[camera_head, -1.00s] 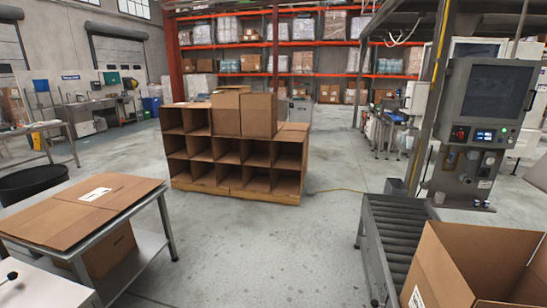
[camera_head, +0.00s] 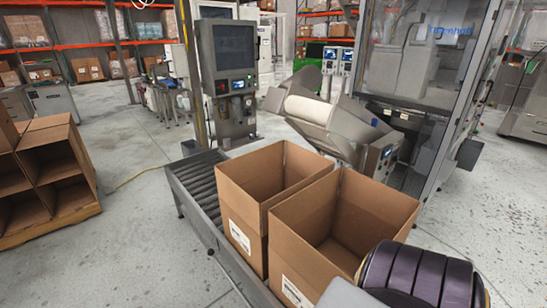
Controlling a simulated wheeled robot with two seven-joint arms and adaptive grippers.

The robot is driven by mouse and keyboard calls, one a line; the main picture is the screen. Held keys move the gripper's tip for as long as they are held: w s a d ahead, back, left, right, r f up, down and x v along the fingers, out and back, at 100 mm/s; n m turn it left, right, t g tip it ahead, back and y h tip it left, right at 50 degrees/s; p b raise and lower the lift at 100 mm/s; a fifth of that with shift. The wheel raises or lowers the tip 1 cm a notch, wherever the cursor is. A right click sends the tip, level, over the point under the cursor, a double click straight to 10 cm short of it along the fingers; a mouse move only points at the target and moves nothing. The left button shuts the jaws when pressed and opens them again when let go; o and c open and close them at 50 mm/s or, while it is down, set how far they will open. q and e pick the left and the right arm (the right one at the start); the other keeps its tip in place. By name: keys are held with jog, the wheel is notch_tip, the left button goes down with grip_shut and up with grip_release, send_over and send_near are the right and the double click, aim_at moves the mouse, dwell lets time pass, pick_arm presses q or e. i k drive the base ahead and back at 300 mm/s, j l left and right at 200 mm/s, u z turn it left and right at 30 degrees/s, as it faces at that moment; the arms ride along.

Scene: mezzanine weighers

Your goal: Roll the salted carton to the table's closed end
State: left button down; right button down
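Two open brown cartons stand side by side on a grey roller table (camera_head: 193,178). The farther carton (camera_head: 240,205) and the nearer carton (camera_head: 297,262) each have a white label low on the front-left wall. The labels are too small to read, so I cannot tell which carton is the salted one. Their visible insides look empty. The far-left stretch of rollers is bare. The near end of the table is hidden by the nearer carton and the picture edge. I cannot tell which end is closed. Neither gripper shows.
A control cabinet with a screen (camera_head: 228,50) and a post stand behind the table. A tilted machine with a pale roller (camera_head: 313,109) and a glass-walled machine (camera_head: 410,75) stand behind the cartons.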

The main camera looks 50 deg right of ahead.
aim_at(250, 183)
jog(key=z, duration=1.6)
jog(key=i+j, duration=0.25)
jog(key=i+j+z, duration=0.1)
jog(key=j, duration=0.35)
jog(key=i+j, duration=0.55)
jog(key=j, duration=0.15)
jog(key=i+z, duration=0.05)
